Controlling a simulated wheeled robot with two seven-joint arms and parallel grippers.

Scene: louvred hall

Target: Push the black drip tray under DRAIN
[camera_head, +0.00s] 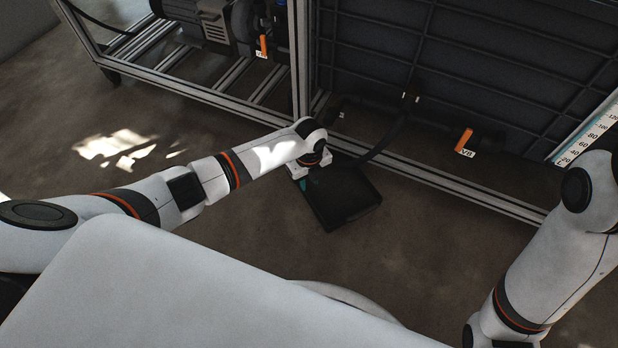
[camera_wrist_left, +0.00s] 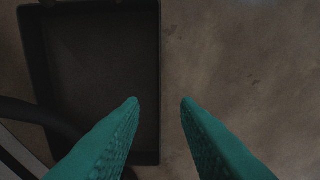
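The black drip tray (camera_head: 352,203) lies on the floor in front of the metal frame, in the middle of the head view. Its rim (camera_wrist_left: 151,60) also shows in the left wrist view, filling the left side. My left gripper (camera_head: 303,184) is at the tray's left edge. Its teal fingers (camera_wrist_left: 158,103) are apart with nothing between them; in the wrist view one overlaps the tray and the other is over bare floor. Contact with the tray cannot be told. No readable DRAIN label shows. My right gripper is out of view.
A dark hose (camera_head: 387,142) comes down from the panelled tank (camera_head: 470,75) towards the tray's far edge. The frame's bottom rail (camera_head: 450,185) runs behind the tray. An orange-handled valve (camera_head: 465,139) is to the right. The floor in front of the tray is clear.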

